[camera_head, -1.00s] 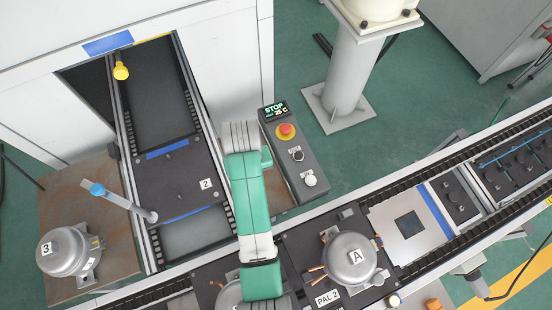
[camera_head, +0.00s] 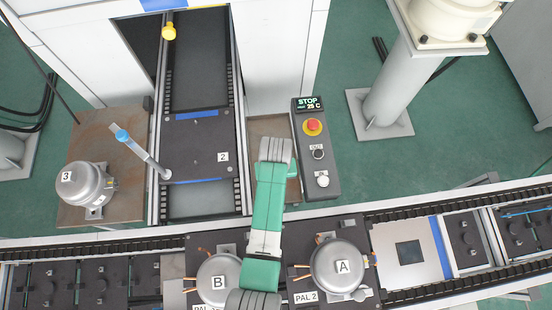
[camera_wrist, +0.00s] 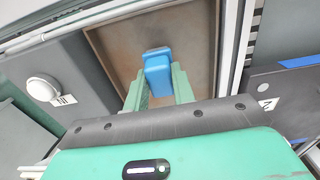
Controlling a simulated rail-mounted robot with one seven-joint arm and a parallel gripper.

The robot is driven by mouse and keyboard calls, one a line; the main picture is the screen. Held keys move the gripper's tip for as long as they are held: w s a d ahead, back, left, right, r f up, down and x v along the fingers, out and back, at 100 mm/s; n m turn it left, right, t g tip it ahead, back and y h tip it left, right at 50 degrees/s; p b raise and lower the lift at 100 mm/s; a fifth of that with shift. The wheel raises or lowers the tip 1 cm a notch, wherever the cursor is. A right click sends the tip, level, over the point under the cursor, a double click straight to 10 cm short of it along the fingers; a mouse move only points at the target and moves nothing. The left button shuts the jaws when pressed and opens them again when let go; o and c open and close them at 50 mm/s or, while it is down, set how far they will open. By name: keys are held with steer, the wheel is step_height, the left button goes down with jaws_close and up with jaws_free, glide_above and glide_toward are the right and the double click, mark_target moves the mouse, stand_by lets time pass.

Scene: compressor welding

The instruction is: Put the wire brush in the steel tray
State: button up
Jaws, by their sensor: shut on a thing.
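In the wrist view my gripper (camera_wrist: 160,82) is shut on a blue block-like thing (camera_wrist: 157,65), which I take to be the wire brush's handle; no bristles show. It is held over a brown, rusty-looking surface (camera_wrist: 112,45) with a pale edge. This surface lies between the control box and the slide, and part of it shows in the head view (camera_head: 267,126). I cannot tell if it is the steel tray or a tabletop, nor how high the brush is above it.
The control box (camera_head: 316,150) stands close right of my arm. The slide with plate 2 (camera_head: 198,140) is on the left, with a blue-tipped lever (camera_head: 140,150). Compressors B (camera_head: 217,278) and A (camera_head: 340,268) sit on the front conveyor. Compressor 3 (camera_head: 85,187) stands far left.

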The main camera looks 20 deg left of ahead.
steer(key=shift+f, duration=0.1)
steer(key=shift+f, duration=0.15)
steer(key=o, duration=1)
steer(key=shift+c, duration=0.2)
step_height(320, 180, up, 12)
steer(key=p, duration=0.1)
